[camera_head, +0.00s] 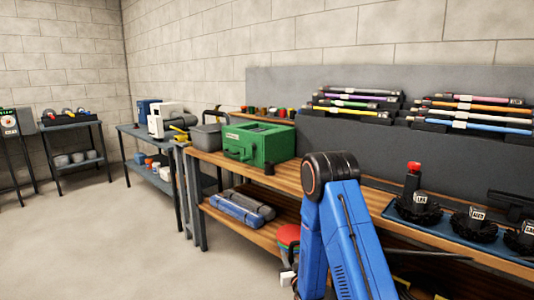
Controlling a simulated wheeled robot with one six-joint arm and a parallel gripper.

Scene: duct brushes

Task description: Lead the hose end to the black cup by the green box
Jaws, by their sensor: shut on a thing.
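The green box (260,145) stands on the wooden workbench (308,178), left of my arm. A small black cup (269,168) sits at the bench's front edge, close against the green box's front right corner. My blue arm rises in the foreground, bent at its black elbow, and covers part of the bench. My gripper's fingers do not show. I cannot make out the hose end. A thin dark rod or tube (440,256) shows right of my arm below the bench edge; what it belongs to is unclear.
Black labelled brush heads (420,207) sit in a blue tray at right, near a red-topped post (412,178). Coloured rods (470,113) rest on racks behind. A grey bin (207,137) stands left of the green box. Blue rolls (240,208) lie on the lower shelf. Floor at left is clear.

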